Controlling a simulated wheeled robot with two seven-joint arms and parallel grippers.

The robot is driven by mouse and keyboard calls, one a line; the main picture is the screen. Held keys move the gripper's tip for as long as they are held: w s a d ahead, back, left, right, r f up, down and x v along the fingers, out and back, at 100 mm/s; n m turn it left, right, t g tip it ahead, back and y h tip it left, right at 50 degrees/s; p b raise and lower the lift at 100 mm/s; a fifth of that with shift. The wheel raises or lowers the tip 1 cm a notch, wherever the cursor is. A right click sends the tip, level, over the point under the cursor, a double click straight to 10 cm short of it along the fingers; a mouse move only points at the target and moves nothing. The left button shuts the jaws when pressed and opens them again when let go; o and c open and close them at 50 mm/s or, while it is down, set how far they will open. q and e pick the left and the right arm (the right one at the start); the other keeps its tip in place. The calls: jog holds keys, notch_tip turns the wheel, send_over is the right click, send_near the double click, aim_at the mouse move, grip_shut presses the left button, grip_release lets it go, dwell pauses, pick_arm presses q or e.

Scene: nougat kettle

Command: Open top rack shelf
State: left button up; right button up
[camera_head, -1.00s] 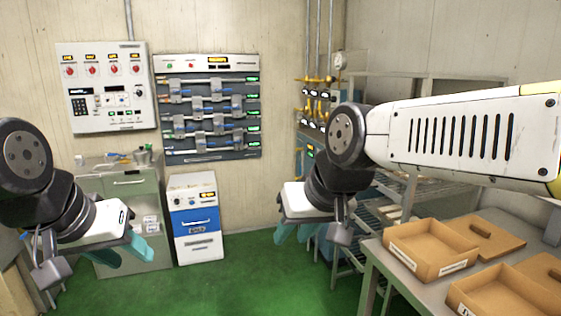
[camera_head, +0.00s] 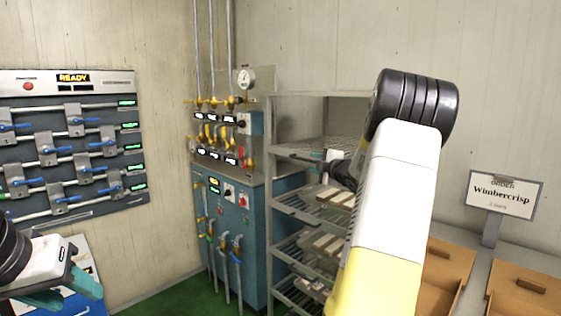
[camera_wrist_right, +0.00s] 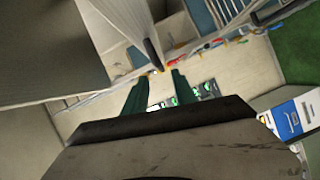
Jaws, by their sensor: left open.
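The metal rack stands right of centre in the head view, with several wire shelves. Its top shelf (camera_head: 300,147) shows a bare mesh surface, partly hidden by my right arm. My right gripper (camera_head: 310,157) is at the front of the top shelf, mostly hidden behind my arm. In the right wrist view my right gripper (camera_wrist_right: 160,76) has its two teal fingers apart. A dark rod (camera_wrist_right: 152,53) shows just beyond the fingertips; I cannot tell whether they touch it. My left gripper (camera_head: 68,293) is open and empty at the lower left, far from the rack.
Lower rack shelves (camera_head: 318,207) hold pale bars. A blue machine (camera_head: 247,235) with valves and hoses stands directly left of the rack. Brown trays (camera_head: 447,268) and an order sign (camera_head: 503,194) are on the table at right. Green floor (camera_head: 185,303) is free in front of the machine.

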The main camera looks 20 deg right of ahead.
aim_at(307, 160)
jog(key=shift+w+d+f, duration=0.2)
jog(key=shift+w+d, duration=0.05)
jog(key=shift+w, duration=0.35)
jog(key=w, duration=0.6)
jog(key=shift+w+a+f, duration=0.1)
jog(key=shift+w+f, duration=0.15)
jog(key=shift+w, duration=0.05)
grip_shut()
dwell(0.7)
